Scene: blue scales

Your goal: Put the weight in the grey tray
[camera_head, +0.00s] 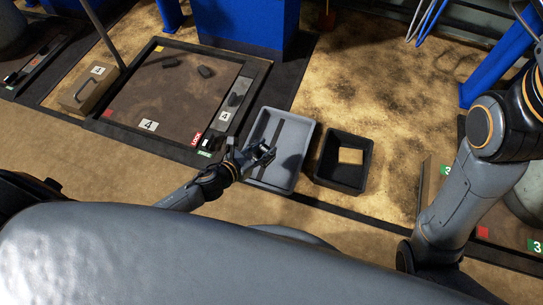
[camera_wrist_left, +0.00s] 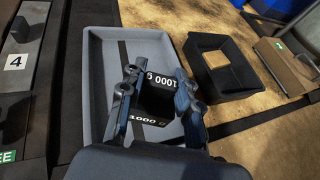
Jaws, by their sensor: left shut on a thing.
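The grey tray (camera_head: 299,165) lies on the floor near the middle of the head view, and it also shows in the left wrist view (camera_wrist_left: 97,75). My left gripper (camera_head: 264,155) is at the tray's left side, above it. In the left wrist view the gripper (camera_wrist_left: 157,82) is shut on a black weight (camera_wrist_left: 157,103) marked 1000 g, with a finger on either side. The weight appears over the tray's interior; its height above the tray floor is hard to tell. In the head view the weight is mostly hidden by the gripper.
A black open bin (camera_head: 325,165) stands just right of the tray. A brown scale platform (camera_head: 150,100) marked 4, with small black objects (camera_head: 206,71) on it, lies to the left. Blue posts stand behind. Sandy floor is free behind the bin. My right arm is at the right.

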